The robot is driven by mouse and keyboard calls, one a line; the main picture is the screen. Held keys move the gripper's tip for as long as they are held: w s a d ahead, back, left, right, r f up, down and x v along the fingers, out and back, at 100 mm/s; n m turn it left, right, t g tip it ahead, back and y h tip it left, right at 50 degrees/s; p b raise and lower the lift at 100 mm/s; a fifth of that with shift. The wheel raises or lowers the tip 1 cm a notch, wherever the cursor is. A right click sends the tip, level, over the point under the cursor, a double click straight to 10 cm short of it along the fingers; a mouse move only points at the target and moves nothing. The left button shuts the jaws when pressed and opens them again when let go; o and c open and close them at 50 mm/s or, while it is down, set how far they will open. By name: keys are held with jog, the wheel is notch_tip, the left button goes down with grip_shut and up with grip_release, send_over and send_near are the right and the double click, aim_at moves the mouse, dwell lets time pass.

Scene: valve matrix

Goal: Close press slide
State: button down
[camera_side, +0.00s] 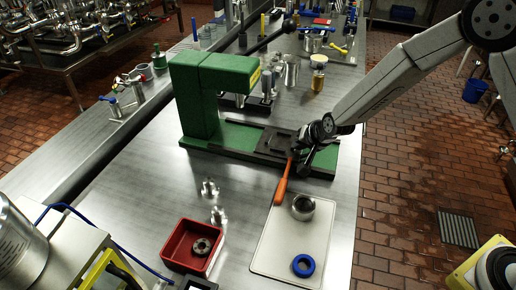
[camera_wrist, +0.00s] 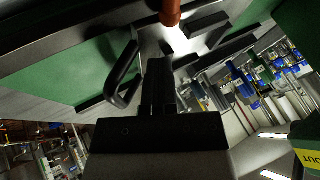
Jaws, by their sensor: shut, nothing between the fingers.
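The green press (camera_side: 195,95) stands on the steel bench, with a long green base reaching right. The dark slide (camera_side: 275,143) lies on the base, out to the right of the press head. An orange handle (camera_side: 281,185) projects toward the camera near the slide's right end. My gripper (camera_side: 305,155) is shut and empty beside the slide's right end; whether it touches cannot be told. In the wrist view, its fingers (camera_wrist: 158,80) point up beside a dark loop-shaped handle (camera_wrist: 125,72) and below the orange handle's end (camera_wrist: 170,12).
A white board (camera_side: 270,250) in front carries a metal ring (camera_side: 303,207) and a blue ring (camera_side: 303,265). A red tray (camera_side: 193,247) holds a dark round part. Small metal fittings (camera_side: 209,187) stand left of the board. Bottles and tools stand behind the press.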

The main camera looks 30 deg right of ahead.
jog(key=v, duration=1)
dwell(0.7)
dwell(0.3)
jog(key=w+m+g, duration=0.1)
jog(key=m, duration=0.5)
jog(key=w+r+m+g+y, duration=0.1)
jog(key=m, duration=0.5)
jog(key=w+m+g+y, duration=0.1)
jog(key=m+g, duration=0.1)
jog(key=m, duration=0.5)
jog(key=shift+w+r, duration=0.2)
jog(key=shift+w, duration=0.2)
jog(key=shift+f, duration=0.15)
jog(key=shift+x, duration=4.85)
